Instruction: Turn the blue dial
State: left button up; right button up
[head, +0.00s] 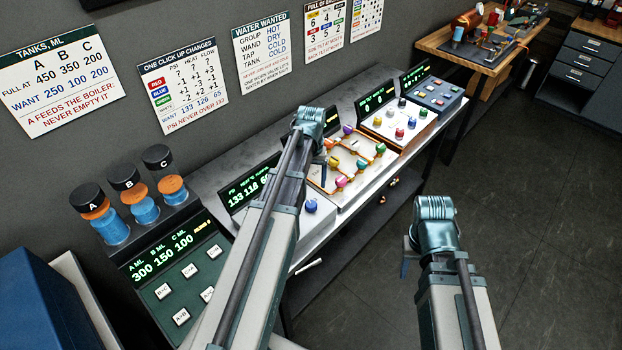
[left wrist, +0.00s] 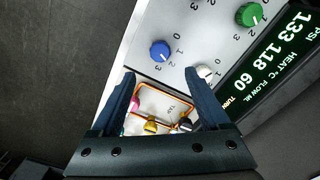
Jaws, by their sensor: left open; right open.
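The blue dial (head: 311,206) sits on the white panel beside the black display (head: 250,187), which reads 133 118 and a partly hidden number in the head view. In the left wrist view the blue dial (left wrist: 160,50) lies just past and between the fingertips, apart from both. My left gripper (left wrist: 159,74) is open and empty, and points down over the panel. In the head view my left forearm and wrist hide most of this gripper and part of the panel. My right gripper (head: 405,262) hangs over the floor at the right, open and mostly hidden by its wrist.
A green dial (left wrist: 249,14) and a white knob (left wrist: 206,72) sit near the blue dial; the white knob is close to one finger. An orange-piped panel (head: 349,165) with coloured knobs adjoins. Tanks A, B and C (head: 144,209) stand left. The floor at right is clear.

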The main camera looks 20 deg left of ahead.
pick_arm(q)
notch_tip(320, 180, up, 3)
jog(key=shift+f+p, duration=0.15)
jog(key=shift+p, duration=0.65)
pick_arm(e)
notch_tip(320, 180, up, 3)
jog(key=shift+f, duration=0.15)
pick_arm(q)
jog(key=s+d+f+m+b, duration=0.2)
jog(key=s+d+f+b, duration=0.2)
jog(key=d, duration=0.3)
jog(key=s+d+f+m+b, duration=0.2)
jog(key=s+d+f+b, duration=0.3)
jog(key=s+d, duration=0.2)
jog(key=s+d+f+m+y+b, duration=0.1)
jog(key=s+d+f+b, duration=0.3)
jog(key=d, duration=0.5)
jog(key=shift+s+f+m+b, duration=0.4)
jog(key=shift+s+m, duration=0.5)
jog(key=shift+s, duration=0.25)
pick_arm(e)
notch_tip(320, 180, down, 14)
pick_arm(q)
jog(key=shift+d, duration=0.1)
